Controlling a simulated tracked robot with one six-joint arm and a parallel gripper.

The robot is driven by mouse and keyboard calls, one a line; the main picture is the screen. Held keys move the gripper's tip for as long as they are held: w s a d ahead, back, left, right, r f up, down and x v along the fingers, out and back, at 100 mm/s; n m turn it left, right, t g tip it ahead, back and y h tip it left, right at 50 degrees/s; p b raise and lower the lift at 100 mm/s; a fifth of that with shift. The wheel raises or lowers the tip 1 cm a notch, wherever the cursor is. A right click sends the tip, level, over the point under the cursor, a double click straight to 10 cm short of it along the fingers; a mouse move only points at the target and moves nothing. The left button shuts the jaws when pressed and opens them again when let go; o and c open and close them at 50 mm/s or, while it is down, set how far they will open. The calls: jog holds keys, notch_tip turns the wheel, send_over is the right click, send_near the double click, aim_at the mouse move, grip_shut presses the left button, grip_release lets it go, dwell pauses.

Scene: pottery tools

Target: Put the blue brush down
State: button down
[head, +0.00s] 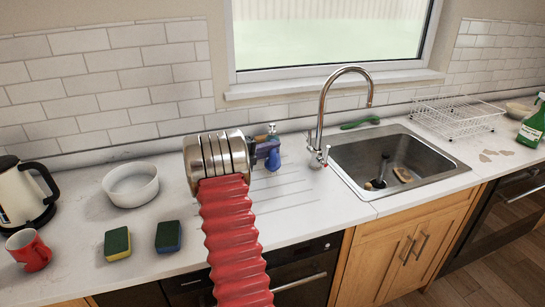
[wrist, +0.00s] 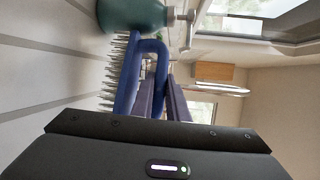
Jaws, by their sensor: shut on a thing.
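The blue brush (wrist: 127,72) has a looped blue handle and grey bristles, which point to the left in the wrist view. My gripper (wrist: 163,82) is shut on its handle. In the head view my gripper (head: 262,150) is over the counter left of the tap, and a blue part of the brush (head: 273,160) shows at its tip. The rest of the brush is hidden there. I cannot tell whether the brush touches the counter (head: 300,196).
A teal bottle (wrist: 135,14) stands close beyond the brush. The tap (head: 321,120) and sink (head: 350,150) are to the right. A white bowl (head: 131,190), two sponges (head: 118,243), a red mug (head: 30,255) and a kettle (head: 15,200) are left. Counter in front of my gripper is clear.

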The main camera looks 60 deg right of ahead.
aim_at(278, 154)
jog(key=shift+a+f, duration=0.1)
jog(key=shift+f, duration=1.55)
jog(key=c, duration=1.7)
grip_release()
jog(key=shift+f, duration=0.1)
jog(key=shift+c, duration=0.2)
jog(key=v, duration=1.2)
jog(key=shift+a, duration=0.1)
